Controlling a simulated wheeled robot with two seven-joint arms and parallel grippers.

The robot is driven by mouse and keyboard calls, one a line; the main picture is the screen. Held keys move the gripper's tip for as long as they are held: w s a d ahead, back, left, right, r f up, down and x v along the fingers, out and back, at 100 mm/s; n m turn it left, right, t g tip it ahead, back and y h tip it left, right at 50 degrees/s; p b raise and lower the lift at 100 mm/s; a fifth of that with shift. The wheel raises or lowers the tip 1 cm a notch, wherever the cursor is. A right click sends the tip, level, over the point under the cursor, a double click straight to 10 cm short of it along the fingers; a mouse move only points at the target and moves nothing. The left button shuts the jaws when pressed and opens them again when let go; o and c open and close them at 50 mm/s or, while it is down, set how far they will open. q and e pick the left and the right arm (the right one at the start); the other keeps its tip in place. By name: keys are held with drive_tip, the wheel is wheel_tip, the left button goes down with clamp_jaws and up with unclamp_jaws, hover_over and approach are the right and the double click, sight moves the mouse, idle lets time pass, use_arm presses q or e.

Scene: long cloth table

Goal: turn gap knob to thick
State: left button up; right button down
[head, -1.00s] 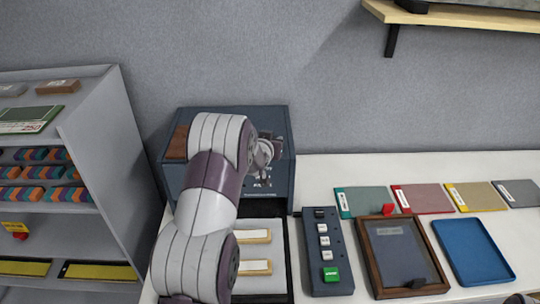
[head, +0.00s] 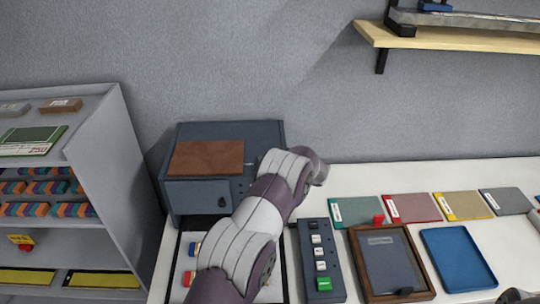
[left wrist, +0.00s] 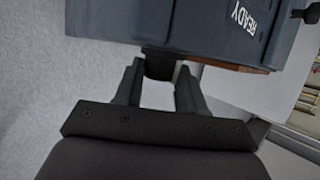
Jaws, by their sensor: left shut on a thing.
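The blue-grey machine box (head: 225,135) stands at the back left of the table against the wall, with a brown panel on top. In the left wrist view its blue body (left wrist: 200,25) fills the top and carries a READY label. A small dark knob (left wrist: 160,66) sticks out from the body. My left gripper (left wrist: 160,80) is shut on this knob, one finger on each side. In the head view my left arm reaches to the right side of the box, and the knob and fingertips are hidden. Thick or thin marks are not readable.
A grey shelf unit (head: 120,150) stands left. A button panel (head: 318,262) with a green button, a wood-framed tray (head: 355,262) and a blue tray (head: 457,258) lie to the right. Several coloured sheets lie behind them. A wall shelf (head: 450,38) hangs at upper right.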

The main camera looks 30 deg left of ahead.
use_arm(q)
drive_tip(key=shift+w+n+g+y+b, duration=0.15)
drive_tip(key=shift+n+g+y+b, duration=0.25)
drive_tip(key=shift+n+g, duration=0.45)
drive_tip(key=shift+r, duration=0.1)
drive_tip(key=shift+r+g, duration=0.1)
drive_tip(key=shift+g, duration=0.15)
drive_tip(key=o, duration=1)
drive_tip(key=shift+o, duration=0.2)
drive_tip(key=shift+d, duration=0.15)
drive_tip(key=b+v, duration=0.5)
drive_tip(key=v, duration=0.7)
